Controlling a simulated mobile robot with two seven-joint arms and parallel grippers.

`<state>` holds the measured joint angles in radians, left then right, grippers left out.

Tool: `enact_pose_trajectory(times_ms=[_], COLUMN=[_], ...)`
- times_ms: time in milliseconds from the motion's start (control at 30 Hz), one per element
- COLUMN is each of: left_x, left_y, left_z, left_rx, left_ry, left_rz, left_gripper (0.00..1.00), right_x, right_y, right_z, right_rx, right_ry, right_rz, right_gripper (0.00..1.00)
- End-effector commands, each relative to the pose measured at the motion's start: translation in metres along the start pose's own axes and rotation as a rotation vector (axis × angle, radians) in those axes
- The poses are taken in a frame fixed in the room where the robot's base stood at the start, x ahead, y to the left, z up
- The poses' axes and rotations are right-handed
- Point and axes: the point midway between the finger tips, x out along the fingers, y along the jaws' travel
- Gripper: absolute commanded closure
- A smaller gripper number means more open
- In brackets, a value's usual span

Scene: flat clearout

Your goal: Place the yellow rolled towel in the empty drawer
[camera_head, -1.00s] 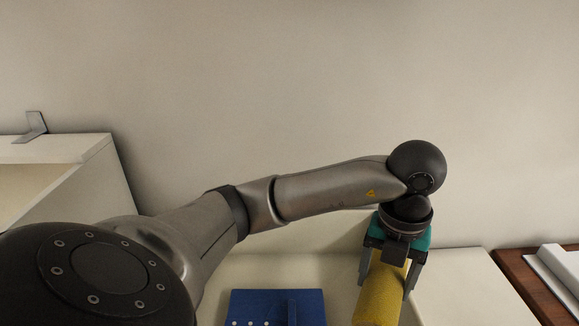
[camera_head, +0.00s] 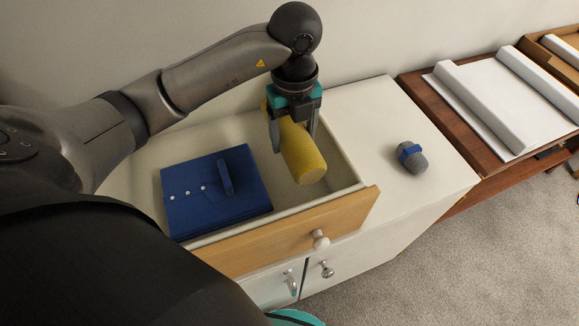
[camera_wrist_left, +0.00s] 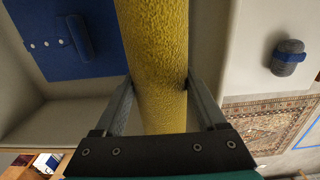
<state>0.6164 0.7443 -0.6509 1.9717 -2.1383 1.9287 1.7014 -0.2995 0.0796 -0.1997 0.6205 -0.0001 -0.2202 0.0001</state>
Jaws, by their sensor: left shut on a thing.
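The yellow rolled towel (camera_head: 302,154) is held in my left gripper (camera_head: 294,138), whose fingers are shut on its two sides. In the left wrist view the towel (camera_wrist_left: 158,62) runs between the fingers. The towel is over or inside the right part of an open drawer (camera_head: 352,196); I cannot tell if it touches the drawer floor. The drawer is not empty: a folded blue garment with white buttons (camera_head: 200,210) lies in its left part. The garment also shows in the left wrist view (camera_wrist_left: 40,45). My right gripper is not in view.
A grey roll with a blue band (camera_head: 411,158) lies on the white cabinet top (camera_head: 375,110) right of the drawer. A brown table (camera_head: 462,135) with white panels (camera_head: 505,105) stands further right. The wall is close behind.

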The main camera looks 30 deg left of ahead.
Motion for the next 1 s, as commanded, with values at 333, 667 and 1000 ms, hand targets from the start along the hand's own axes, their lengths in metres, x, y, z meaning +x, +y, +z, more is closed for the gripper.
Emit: enact_pose_trajectory(times_ms=[333, 667, 1000], left_x=[0.08, 0.11, 0.13], left_y=[0.0, 0.0, -0.001], left_z=[0.0, -0.001, 0.0], left_rx=[0.002, 0.002, 0.002], left_ry=[0.0, 0.001, -0.001], left_rz=[0.0, 0.001, -0.002], left_gripper=[0.91, 0.91, 0.91], right_x=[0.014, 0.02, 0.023], right_y=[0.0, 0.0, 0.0], right_z=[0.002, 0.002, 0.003], right_rx=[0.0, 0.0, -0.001], right_ry=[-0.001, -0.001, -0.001], right_rz=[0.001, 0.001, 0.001], right_gripper=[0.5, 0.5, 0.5])
